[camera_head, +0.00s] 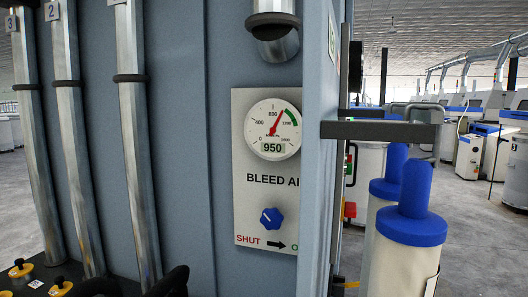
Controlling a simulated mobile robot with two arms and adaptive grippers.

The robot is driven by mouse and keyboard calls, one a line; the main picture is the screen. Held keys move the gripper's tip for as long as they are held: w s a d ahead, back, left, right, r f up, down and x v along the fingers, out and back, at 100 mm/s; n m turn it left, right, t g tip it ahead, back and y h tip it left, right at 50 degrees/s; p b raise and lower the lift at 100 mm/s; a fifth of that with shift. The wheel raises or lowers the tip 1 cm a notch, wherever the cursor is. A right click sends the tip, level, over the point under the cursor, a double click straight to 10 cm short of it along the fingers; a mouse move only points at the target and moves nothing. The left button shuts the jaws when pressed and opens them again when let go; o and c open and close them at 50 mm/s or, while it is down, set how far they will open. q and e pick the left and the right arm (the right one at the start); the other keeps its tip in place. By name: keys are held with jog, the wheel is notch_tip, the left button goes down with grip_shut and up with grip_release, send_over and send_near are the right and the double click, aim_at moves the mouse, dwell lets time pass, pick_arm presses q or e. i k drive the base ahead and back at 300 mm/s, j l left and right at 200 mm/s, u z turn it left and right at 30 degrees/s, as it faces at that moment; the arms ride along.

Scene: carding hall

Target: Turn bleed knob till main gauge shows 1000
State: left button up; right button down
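The main gauge (273,130) is a round white dial with a red needle and a green band at its upper right. Its digital readout shows 950, and the needle points up and right, past 800. The bleed knob (271,218) is a small blue knob with a light pointer mark, low on the same pale panel (247,180). Below it are the red word SHUT and a black arrow pointing right. The panel's right side is hidden behind a blue-grey upright. Neither gripper can be made out, and nothing is seen touching the knob.
The blue-grey upright (318,150) and a dark bar (380,131) stand right of the panel. Numbered metal pipes (137,130) run down the left. Dark curved shapes at the bottom edge are unclear. Blue-topped cylinders (413,228) stand at right.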

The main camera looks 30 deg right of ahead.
aim_at(272, 219)
jog(key=j+z, duration=0.15)
jog(key=z, duration=1.25)
jog(key=i+j, duration=0.05)
